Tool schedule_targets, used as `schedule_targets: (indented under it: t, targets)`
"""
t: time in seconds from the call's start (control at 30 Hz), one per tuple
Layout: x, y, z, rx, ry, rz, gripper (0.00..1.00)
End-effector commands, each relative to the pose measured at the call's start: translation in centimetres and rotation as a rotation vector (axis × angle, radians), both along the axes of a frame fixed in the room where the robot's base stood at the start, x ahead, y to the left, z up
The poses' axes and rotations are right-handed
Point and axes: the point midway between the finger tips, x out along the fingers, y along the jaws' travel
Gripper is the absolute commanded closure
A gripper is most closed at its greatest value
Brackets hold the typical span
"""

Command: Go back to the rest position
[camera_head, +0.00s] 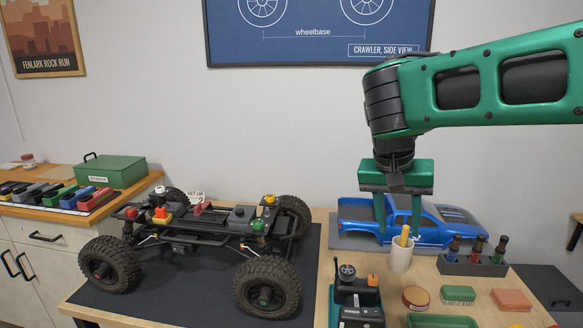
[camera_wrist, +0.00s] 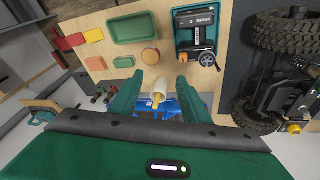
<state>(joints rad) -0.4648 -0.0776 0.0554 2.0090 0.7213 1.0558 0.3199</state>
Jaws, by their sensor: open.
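My gripper (camera_head: 398,222) points straight down at the right of the workbench, in front of the blue truck body. Its two green fingers are apart with nothing held between them. Below the fingertips stands a cream cup (camera_head: 401,256) with a yellow-handled tool (camera_head: 404,237) in it. In the wrist view my gripper (camera_wrist: 158,104) is open, and the cup (camera_wrist: 161,86) shows between the fingers, farther off. The cup stands apart from the fingers as far as I can tell.
The crawler chassis (camera_head: 200,222) stands on a dark mat (camera_head: 170,295) at left. The blue truck body (camera_head: 420,226) lies behind the cup. Air above is free.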

Motion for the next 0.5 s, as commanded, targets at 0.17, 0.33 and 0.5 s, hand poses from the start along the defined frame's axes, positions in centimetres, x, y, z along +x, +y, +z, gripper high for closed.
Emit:
schedule_targets:
  t: [0.17, 0.33, 0.5]
  targets:
    - [-5.0, -9.8, -2.2, 0.029, 0.075, -0.046, 0.58]
    - [-11.5, -15.9, -5.0, 0.093, 0.137, -0.075, 0.58]
    - [-18.4, -18.8, -8.0, 0.182, 0.172, -0.095, 0.58]
